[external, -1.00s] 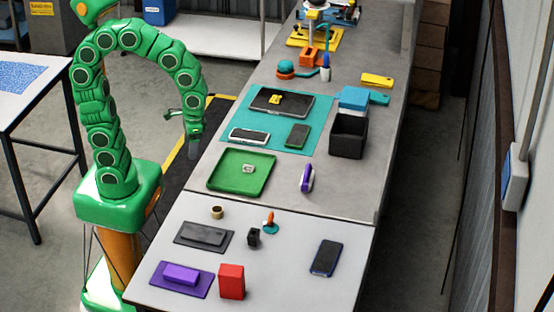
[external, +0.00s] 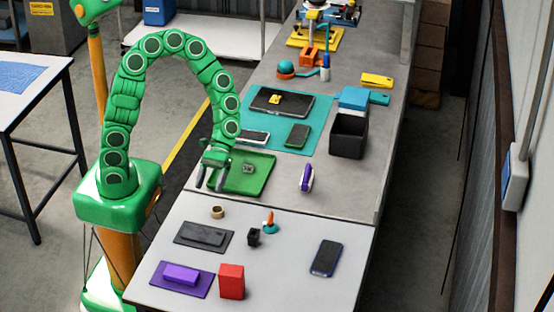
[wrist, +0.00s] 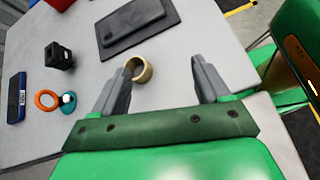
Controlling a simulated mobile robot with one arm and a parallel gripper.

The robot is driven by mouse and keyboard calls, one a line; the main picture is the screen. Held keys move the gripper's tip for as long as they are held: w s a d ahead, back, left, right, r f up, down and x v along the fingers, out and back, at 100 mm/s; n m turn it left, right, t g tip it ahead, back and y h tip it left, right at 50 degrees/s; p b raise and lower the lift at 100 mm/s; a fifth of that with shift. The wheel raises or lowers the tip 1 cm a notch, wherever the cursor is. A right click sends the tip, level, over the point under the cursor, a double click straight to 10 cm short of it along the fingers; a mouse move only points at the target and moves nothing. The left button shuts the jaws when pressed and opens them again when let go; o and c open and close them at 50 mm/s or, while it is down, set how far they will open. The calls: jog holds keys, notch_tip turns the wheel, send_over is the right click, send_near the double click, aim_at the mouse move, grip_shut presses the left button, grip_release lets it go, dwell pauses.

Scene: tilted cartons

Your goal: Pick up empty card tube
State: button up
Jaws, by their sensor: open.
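The card tube (external: 217,212) is a short tan ring with an open centre. It lies on the light grey front table, near the table's back left. In the wrist view the card tube (wrist: 139,69) shows beyond the fingertips, close to the left finger. My gripper (external: 210,182) is open and empty, above and behind the tube in the external view, over the left edge of the green tray. In the wrist view my gripper (wrist: 162,75) has its two grey fingers spread wide, with bare table between them.
Near the tube are a dark flat pad with a box (external: 204,237), a small black block (external: 254,237) and an orange-and-teal item (external: 270,222). The green tray (external: 262,176) lies behind.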

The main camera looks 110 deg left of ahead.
aim_at(217, 215)
jog(key=w+f+n+t+h, duration=0.1)
jog(key=n, duration=0.1)
jog(key=w+a+f+n+t+h, duration=0.1)
jog(key=w+f+n, duration=0.1)
jog(key=shift+w+a+n+t+h, duration=0.15)
jog(key=shift+a+n+t+h, duration=0.05)
jog(key=shift+n+t+h, duration=0.1)
jog(key=shift+x, duration=3.95)
jog(key=shift+a, duration=0.1)
jog(key=c, duration=1)
